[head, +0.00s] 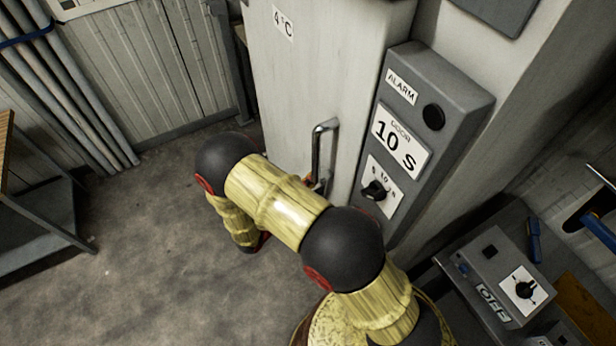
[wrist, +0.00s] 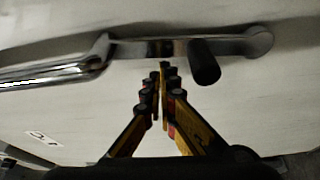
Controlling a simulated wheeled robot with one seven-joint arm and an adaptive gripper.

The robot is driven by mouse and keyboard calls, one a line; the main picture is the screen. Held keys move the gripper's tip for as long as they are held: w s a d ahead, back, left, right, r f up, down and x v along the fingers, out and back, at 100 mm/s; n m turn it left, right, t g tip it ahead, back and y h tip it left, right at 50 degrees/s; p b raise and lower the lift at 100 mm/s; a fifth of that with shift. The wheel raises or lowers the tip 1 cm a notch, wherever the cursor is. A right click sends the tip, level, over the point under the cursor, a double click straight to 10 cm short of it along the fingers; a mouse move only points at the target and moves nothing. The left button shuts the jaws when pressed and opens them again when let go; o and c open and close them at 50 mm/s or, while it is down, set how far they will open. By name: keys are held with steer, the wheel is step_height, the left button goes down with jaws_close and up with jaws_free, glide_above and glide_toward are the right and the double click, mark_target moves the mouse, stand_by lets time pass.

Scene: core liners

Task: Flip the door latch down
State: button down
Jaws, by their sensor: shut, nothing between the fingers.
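The pale door (head: 305,85) with a "4°C" label stands at the top middle of the head view. A chrome handle (head: 318,150) is on its right side, its lower end hidden behind my arm. In the wrist view the chrome handle and mount (wrist: 75,72) run across the top. A black cylindrical stub (wrist: 204,62), which looks like the latch's grip, sticks out from the mount. My gripper (wrist: 164,68) is shut and empty, its tips just left of the stub and near the mount; I cannot tell whether they touch. In the head view my arm mostly hides the gripper.
A grey alarm box (head: 425,130) with a dial is right of the door. A grey control box (head: 505,285) marked "OFF" sits on a dark bench at lower right. A shelf stand (head: 45,225) is at far left. The floor (head: 150,265) at left is clear.

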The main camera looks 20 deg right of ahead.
stand_by(0.3)
steer(key=shift+s+m+b, duration=0.4)
steer(key=shift+b, duration=0.15)
steer(key=shift+d, duration=0.1)
steer(key=s+m+b, duration=0.1)
steer(key=s+m+h+b, duration=0.1)
steer(key=b, duration=0.1)
steer(key=shift+s+d+f, duration=0.15)
steer(key=shift+s+d, duration=0.05)
steer(key=shift+s, duration=0.05)
steer(key=s+d+f+m+h+b, duration=0.1)
steer(key=s+f+m+b, duration=0.4)
steer(key=s+b, duration=0.5)
step_height(320, 180, down, 2)
steer(key=d+b, duration=0.1)
steer(key=b, duration=0.2)
steer(key=shift+f+m+h, duration=0.25)
steer(key=shift+m+h, duration=0.05)
steer(key=shift+m, duration=0.1)
